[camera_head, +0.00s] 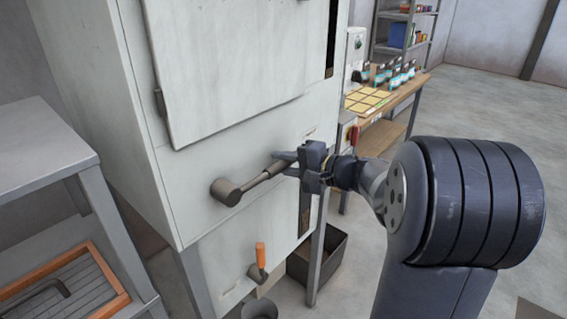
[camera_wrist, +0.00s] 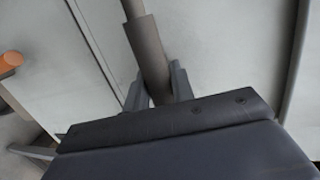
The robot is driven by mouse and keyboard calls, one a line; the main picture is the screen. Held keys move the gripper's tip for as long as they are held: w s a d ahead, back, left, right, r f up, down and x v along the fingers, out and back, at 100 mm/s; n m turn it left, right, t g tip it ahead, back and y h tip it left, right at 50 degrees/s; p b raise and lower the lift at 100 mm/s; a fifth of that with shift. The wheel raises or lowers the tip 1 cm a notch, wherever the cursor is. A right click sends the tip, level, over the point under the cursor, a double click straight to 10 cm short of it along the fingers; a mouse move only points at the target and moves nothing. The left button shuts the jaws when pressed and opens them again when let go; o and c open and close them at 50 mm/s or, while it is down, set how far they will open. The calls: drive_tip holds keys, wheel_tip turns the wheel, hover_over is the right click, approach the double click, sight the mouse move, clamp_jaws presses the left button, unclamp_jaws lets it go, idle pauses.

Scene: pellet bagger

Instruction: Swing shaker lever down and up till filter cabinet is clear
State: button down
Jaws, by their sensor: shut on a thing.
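The shaker lever (camera_head: 250,184) is a dark brown-grey bar with a round hub on the front of the pale filter cabinet (camera_head: 240,150). It points right and slightly upward from the hub. My gripper (camera_head: 285,164) is shut on the lever's grip end. In the wrist view the lever (camera_wrist: 148,55) runs down between the two grey fingers (camera_wrist: 158,92). The large cabinet door panel (camera_head: 235,60) above looks shut. The lever's very tip is hidden by my gripper.
A grey metal table (camera_head: 45,150) stands at left. Floor beyond the bench is open.

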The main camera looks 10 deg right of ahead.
drive_tip(key=shift+s+a+f+m+y+b, duration=0.1)
drive_tip(key=shift+a+f+m+y+b, duration=0.1)
drive_tip(key=shift+f+m+b, duration=0.65)
drive_tip(key=shift+s+a+f+m+y+b, duration=0.15)
drive_tip(key=shift+f+m+b, duration=0.35)
drive_tip(key=shift+f, duration=0.7)
drive_tip(key=shift+s+a+f+m+y+b, duration=0.1)
drive_tip(key=shift+f+m+y+b, duration=0.15)
drive_tip(key=shift+f+m+b, duration=0.5)
drive_tip(key=shift+f, duration=0.25)
drive_tip(key=c, duration=1.2)
unclamp_jaws()
drive_tip(key=v, duration=1.1)
drive_tip(key=shift+b, duration=0.35)
drive_tip(key=shift+a+r, duration=0.1)
drive_tip(key=shift+r, duration=0.05)
drive_tip(key=shift+c, duration=0.4)
